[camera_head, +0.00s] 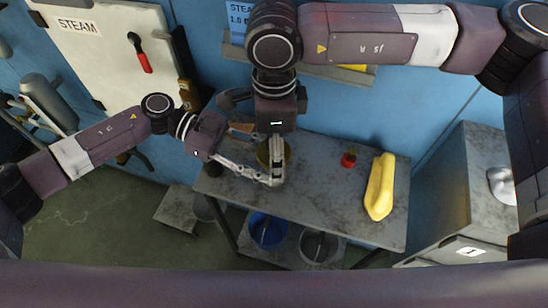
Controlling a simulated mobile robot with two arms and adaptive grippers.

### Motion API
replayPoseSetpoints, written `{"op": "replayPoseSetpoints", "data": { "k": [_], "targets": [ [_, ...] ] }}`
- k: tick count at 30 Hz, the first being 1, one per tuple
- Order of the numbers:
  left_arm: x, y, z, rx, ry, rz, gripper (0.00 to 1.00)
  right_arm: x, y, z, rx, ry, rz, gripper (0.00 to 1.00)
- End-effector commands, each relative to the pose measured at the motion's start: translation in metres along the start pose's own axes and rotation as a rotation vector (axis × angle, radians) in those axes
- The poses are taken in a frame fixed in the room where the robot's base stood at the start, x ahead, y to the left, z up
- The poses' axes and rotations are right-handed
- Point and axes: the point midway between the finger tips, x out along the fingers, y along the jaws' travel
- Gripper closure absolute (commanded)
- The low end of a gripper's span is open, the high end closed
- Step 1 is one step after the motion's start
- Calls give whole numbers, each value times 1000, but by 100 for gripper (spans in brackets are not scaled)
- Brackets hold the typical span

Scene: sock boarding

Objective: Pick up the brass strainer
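A round, brass-coloured object that looks like the strainer (263,154) is on the grey table, mostly hidden behind my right gripper. My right gripper (277,165) points down over it from the far side, with its fingers in front of the brass rim. My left gripper (268,179) reaches in from the left, and its fingertips are just on the near side of the strainer, close to the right fingers. The fingers overlap in this view. I cannot tell whether either gripper is open or shut, or whether either touches the strainer.
Yellow gloves (380,187) and a small red-topped item (348,159) lie on the right of the table (325,205). A blue bucket (267,230) and a grey bucket (319,246) stand below. A grey cabinet (452,190) is at right, a white STEAM panel (110,50) at upper left.

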Motion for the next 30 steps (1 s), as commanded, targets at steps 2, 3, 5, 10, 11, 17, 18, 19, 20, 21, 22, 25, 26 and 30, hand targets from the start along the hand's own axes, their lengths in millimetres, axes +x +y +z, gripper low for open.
{"op": "replayPoseSetpoints", "data": {
  "k": [2, 3, 5, 10, 11, 17, 18, 19, 20, 21, 22, 25, 26, 30],
  "targets": [
    [0, 0, 0, 1, 0, -1, 90, 0, 0, 0, 0, 0, 0, 41],
    [0, 0, 0, 1, 0, -1, 90, 0, 0, 0, 0, 0, 0, 45],
    [0, 0, 0, 1, 0, -1, 90, 0, 0, 0, 0, 0, 0, 52],
    [0, 0, 0, 1, 1, -1, 90, 0, 0, 0, 0, 0, 0, 71],
    [0, 0, 0, 1, 1, -1, 90, 0, 0, 0, 0, 0, 0, 74],
    [0, 0, -1, 1, 1, -1, 90, -1, 0, 0, 0, -1, -2, 83],
    [0, 0, -1, 1, 1, -1, 90, -1, 0, 0, 0, -1, -2, 83],
    [0, 0, -1, 1, 1, -1, 90, -1, 0, 0, 0, -1, -2, 83],
    [0, 0, -1, 1, 1, -1, 90, -2, 0, 0, 0, -1, -2, 83],
    [0, 0, -1, 1, 1, -1, 90, -3, -1, 0, 0, -1, -2, 83],
    [0, 0, -1, 1, 1, -1, 90, -5, -1, 1, 0, -2, -3, 83],
    [0, 0, -1, 1, 1, -1, 90, -16, -1, 1, 0, -3, -5, 83],
    [0, 0, -1, 1, 1, -1, 90, -20, -1, 1, 0, -2, -4, 83],
    [0, 0, 0, 1, 0, -1, 90, -54, -2, 1, 1, -4, -7, 83]
  ]
}}
